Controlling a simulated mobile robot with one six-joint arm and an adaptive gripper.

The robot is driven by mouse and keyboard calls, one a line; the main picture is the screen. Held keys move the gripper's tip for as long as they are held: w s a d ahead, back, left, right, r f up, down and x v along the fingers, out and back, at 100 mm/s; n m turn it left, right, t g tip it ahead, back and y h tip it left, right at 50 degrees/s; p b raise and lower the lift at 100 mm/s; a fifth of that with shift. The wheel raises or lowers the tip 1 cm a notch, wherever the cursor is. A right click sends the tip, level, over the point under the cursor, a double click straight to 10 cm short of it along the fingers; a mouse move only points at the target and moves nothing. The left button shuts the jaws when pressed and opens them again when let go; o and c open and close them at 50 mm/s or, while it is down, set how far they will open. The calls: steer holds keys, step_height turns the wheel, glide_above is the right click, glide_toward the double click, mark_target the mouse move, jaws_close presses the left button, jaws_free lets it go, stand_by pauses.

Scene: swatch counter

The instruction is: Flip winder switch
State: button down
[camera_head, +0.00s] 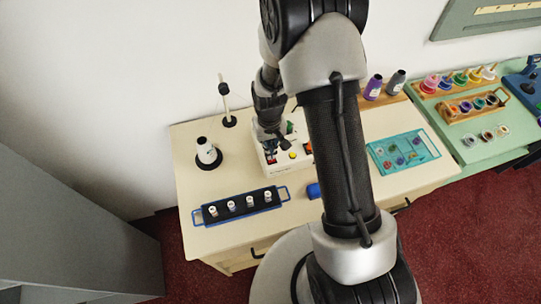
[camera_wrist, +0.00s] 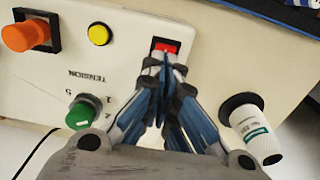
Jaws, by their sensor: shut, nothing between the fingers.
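The winder is a white box (camera_head: 297,162) on the cream counter, partly hidden by my arm in the head view; its panel (camera_wrist: 62,70) fills much of the wrist view. The winder switch is a small red rocker (camera_wrist: 166,46) in a black frame at the panel's upper edge in the wrist view. My gripper (camera_wrist: 164,62) is shut and empty, its blue-and-black fingertips overlapping the lower part of the switch. I cannot tell whether they touch it. In the head view my gripper (camera_head: 272,144) is over the winder, its tips hard to make out.
A white-labelled spool (camera_wrist: 258,136) is right of the fingers. A blue-handled rack (camera_head: 282,193) and a thread cone (camera_head: 207,151) stand nearby.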

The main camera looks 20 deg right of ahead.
steer(key=shift+r, duration=0.15)
steer(key=shift+r+p, duration=2.4)
steer(key=shift+r, duration=0.95)
steer(key=shift+r, duration=0.2)
steer(key=s+r+t+b, duration=0.1)
steer(key=s+r+b, duration=0.2)
steer(key=r, duration=0.4)
steer(key=s+r+t+b, duration=0.1)
steer(key=s+r+b, duration=0.2)
steer(key=r, duration=0.4)
steer(key=s+r+t+b, duration=0.1)
steer(key=s+r+b, duration=0.1)
steer(key=s, duration=0.5)
steer(key=s+r+t+b, duration=0.1)
steer(key=s+r+b, duration=0.1)
steer(key=s, duration=0.6)
steer(key=shift+s+t+b, duration=0.25)
steer(key=shift+t+b, duration=0.05)
steer(key=shift+b, duration=0.3)
